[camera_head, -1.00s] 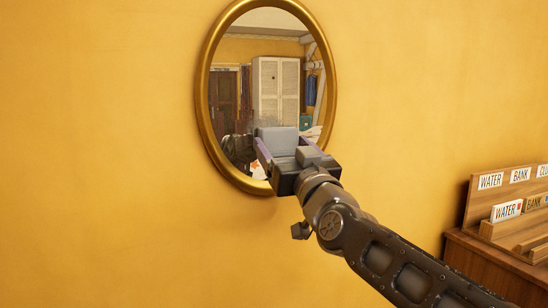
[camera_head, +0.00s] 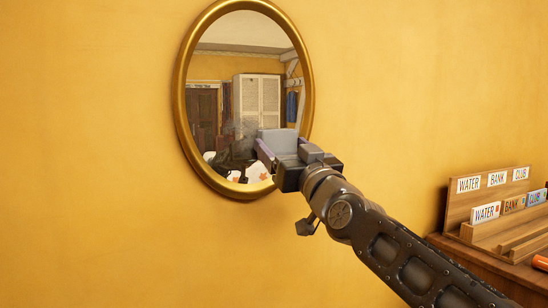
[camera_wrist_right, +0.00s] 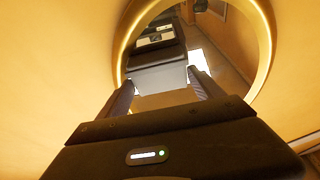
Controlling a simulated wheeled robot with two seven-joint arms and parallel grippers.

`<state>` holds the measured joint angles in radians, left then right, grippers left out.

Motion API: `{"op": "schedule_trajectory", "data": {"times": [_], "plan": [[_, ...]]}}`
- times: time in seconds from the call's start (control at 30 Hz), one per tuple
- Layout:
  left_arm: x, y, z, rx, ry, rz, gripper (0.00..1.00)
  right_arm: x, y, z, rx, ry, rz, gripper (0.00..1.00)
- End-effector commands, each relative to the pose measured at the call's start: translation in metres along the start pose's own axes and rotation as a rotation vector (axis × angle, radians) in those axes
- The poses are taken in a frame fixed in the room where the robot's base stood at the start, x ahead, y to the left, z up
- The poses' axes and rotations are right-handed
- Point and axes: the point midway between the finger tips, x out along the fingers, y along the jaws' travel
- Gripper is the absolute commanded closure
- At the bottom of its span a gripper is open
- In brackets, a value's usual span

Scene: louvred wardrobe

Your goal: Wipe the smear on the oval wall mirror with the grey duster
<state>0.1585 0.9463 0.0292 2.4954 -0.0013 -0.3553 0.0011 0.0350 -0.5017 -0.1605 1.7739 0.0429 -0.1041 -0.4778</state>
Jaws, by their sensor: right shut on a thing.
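The oval mirror (camera_head: 178,108) hangs on the yellow wall in a gold frame, left of centre in the head view. A faint grey haze, the smear (camera_head: 243,128), shows on the lower middle of its glass, just left of the duster. My right gripper (camera_head: 279,150) is shut on the grey duster (camera_head: 282,137), a pale block in front of the mirror's lower right part. In the right wrist view the duster (camera_wrist_right: 158,78) sits between both fingers, facing the glass. I cannot tell whether it touches the glass. My left gripper is out of view.
A wooden letter rack (camera_head: 480,232) with labelled cards stands on a brown cabinet (camera_head: 462,250) at the lower right. An orange object (camera_head: 540,263) lies at the right edge. The wall left of the mirror is bare. The mirror reflects a white wardrobe and the room.

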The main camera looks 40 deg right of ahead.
Motion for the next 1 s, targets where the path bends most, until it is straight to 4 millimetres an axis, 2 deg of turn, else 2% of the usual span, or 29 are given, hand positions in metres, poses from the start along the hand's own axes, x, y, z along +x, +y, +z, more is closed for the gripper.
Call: {"op": "schedule_trajectory", "data": {"times": [0.73, 1.0], "plan": [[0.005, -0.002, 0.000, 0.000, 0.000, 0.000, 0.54, 0.003, 0.002, 0.000, 0.000, 0.000, 0.000, 0.56], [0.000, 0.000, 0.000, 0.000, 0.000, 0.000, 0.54, 0.003, -0.013, -0.001, -0.003, -0.002, 0.000, 0.56]]}}
